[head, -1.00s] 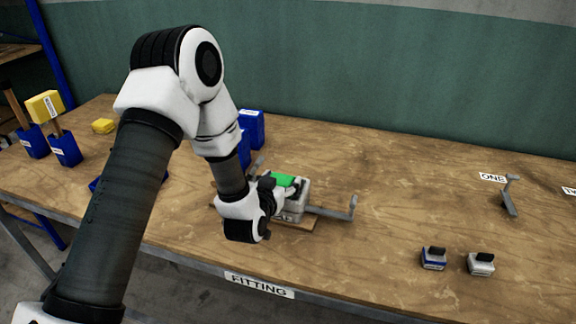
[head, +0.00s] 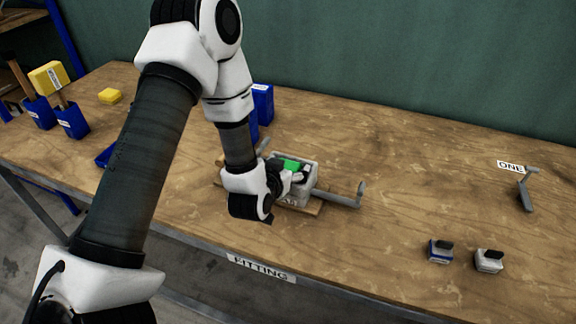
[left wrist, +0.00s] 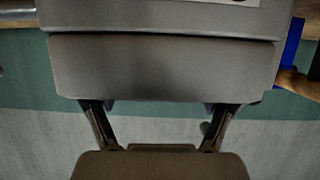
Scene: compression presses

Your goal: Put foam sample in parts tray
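I cannot tell for sure which piece is the foam sample. A green block (head: 290,164) sits in the top of a grey press (head: 309,170) on a wooden board. A small yellow block (head: 110,96) lies at the back left. A low blue tray (head: 105,157) is partly hidden behind my left arm; it may be the parts tray. My left gripper (head: 293,180) is at the press's near left side. In the left wrist view, its fingers (left wrist: 158,112) are spread apart, close to a large grey body (left wrist: 160,65); their tips are partly hidden. My right gripper is not visible.
A grey lever (head: 340,199) sticks out right of the press. Blue containers (head: 262,103) stand behind it. Two small clamp-like pieces (head: 440,251) sit at the right front.

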